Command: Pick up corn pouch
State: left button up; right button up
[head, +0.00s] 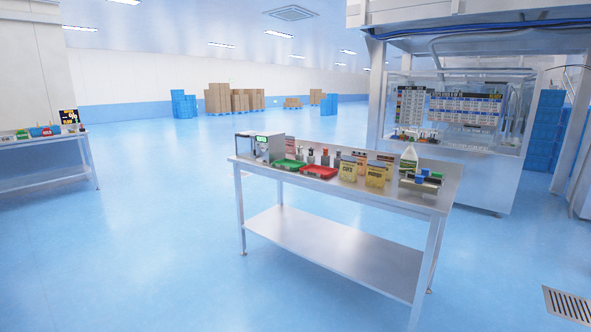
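Several upright tan and brown pouches stand close together on the steel table. A tan pouch (348,170) is at the front left of the group and another tan pouch (375,175) is at its front right. Two browner pouches stand behind, one at the left (361,157) and one at the right (388,160), partly hidden. The printed labels are too small to read surely, so I cannot tell which is the corn pouch. Neither of my grippers is in view.
The steel table (340,235) also bears a machine with a green display (262,147), a green tray (289,164), a red tray (319,171), bottles and a small device (421,181). A side table (45,180) is at left. Open blue floor (150,260) lies in front.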

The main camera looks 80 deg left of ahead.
aim_at(348, 171)
jog(key=u, duration=2.4)
